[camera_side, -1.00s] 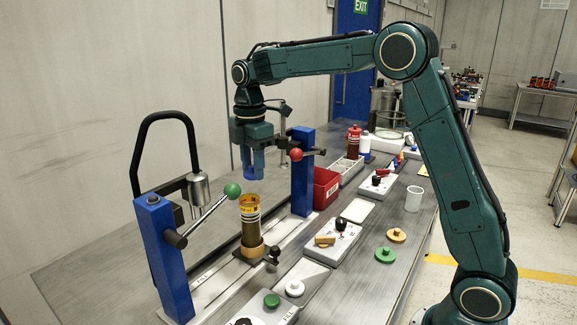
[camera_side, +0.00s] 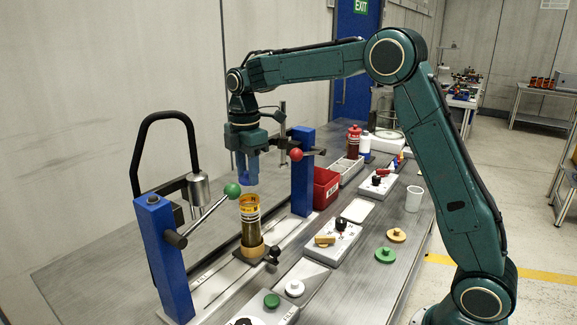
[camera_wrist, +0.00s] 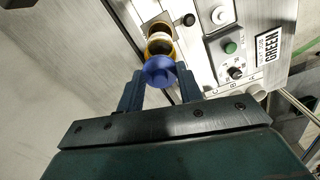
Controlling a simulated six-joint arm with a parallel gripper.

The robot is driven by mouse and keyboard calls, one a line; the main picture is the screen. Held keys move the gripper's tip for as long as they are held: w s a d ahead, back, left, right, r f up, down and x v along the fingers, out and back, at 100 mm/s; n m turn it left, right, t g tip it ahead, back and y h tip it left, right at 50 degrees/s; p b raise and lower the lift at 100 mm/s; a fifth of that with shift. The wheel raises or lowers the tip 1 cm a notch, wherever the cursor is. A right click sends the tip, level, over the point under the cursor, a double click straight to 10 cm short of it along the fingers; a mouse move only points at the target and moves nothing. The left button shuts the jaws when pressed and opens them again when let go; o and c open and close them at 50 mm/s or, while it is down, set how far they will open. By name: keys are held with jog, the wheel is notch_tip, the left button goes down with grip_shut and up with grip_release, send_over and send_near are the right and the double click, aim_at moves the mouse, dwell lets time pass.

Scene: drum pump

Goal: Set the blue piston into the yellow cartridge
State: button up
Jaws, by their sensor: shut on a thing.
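The yellow cartridge (camera_side: 250,222) stands upright in a tan holder (camera_side: 249,251) between two blue posts, with its open top facing up. My gripper (camera_side: 246,168) is shut on the blue piston (camera_side: 249,178) and holds it above the cartridge, apart from it, in the side view. In the wrist view the round blue piston (camera_wrist: 159,71) sits between the fingertips of my gripper (camera_wrist: 158,80). The amber rim of the cartridge (camera_wrist: 160,46) shows just beyond the piston, partly covered by it.
A blue post (camera_side: 166,255) with a green-knobbed lever (camera_side: 232,190) stands at left. Another blue post (camera_side: 302,170) with a red knob (camera_side: 296,154) stands at right. A black hoop handle (camera_side: 165,120) rises behind. A red bin (camera_side: 326,187) and control panels line the bench.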

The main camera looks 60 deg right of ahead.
aim_at(248, 184)
jog(key=shift+f, duration=1.95)
jog(key=shift+f, duration=0.55)
dwell(1.2)
jog(key=o, duration=1.4)
jog(key=shift+c, duration=0.2)
jog(key=shift+r, duration=0.15)
jog(key=shift+r, duration=3.45)
